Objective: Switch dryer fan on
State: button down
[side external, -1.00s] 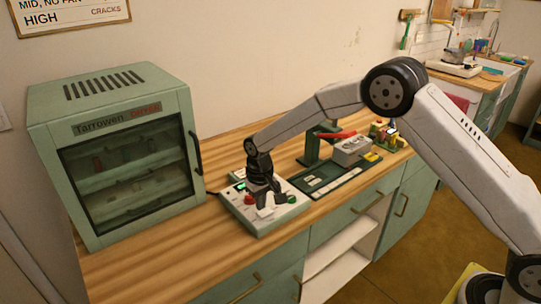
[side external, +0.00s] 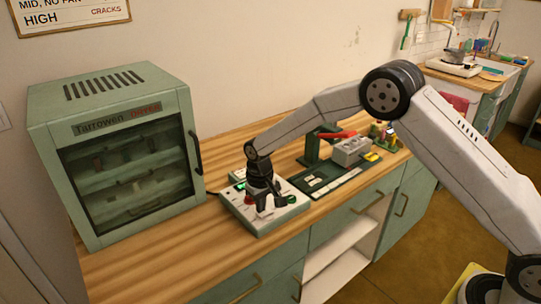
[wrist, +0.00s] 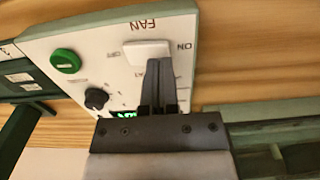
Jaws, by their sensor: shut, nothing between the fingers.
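The dryer (side external: 120,165) is a pale green cabinet at the left in the side view, its glass door closed. Its control box (side external: 285,217) stands beside it on the counter. In the wrist view, the white panel (wrist: 55,35) carries a white fan switch (wrist: 146,49) between the OFF and ON marks, under an upside-down FAN label. I cannot tell which way the switch is tipped. My gripper (wrist: 160,63) is shut and empty, its fingertips at the switch's near edge, toward the ON side; contact is unclear. In the side view, my gripper (side external: 270,203) partly covers the panel.
On the panel are a green button (wrist: 65,60), a black knob (wrist: 96,98) and a partly hidden green display (wrist: 125,115). A red button (side external: 248,199) shows in the side view. A dark green stand (side external: 310,150) and tray lie to the right. The front counter strip is clear.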

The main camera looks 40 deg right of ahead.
aim_at(265, 214)
jog(key=shift+f, duration=0.55)
dwell(0.4)
jog(key=shift+r, duration=3.55)
jog(key=shift+s+d+r, duration=0.25)
jog(key=shift+s+d, duration=0.1)
jog(key=shift+s, duration=0.1)
jog(key=s+d+r+t, duration=0.1)
jog(key=s+d, duration=0.3)
jog(key=s, duration=0.8)
jog(key=s+d+r+t, duration=0.1)
jog(key=s+d, duration=0.3)
jog(key=s, duration=0.8)
jog(key=shift+s+d+r+t, duration=0.2)
jog(key=shift+r+t, duration=0.1)
jog(key=shift+r, duration=0.05)
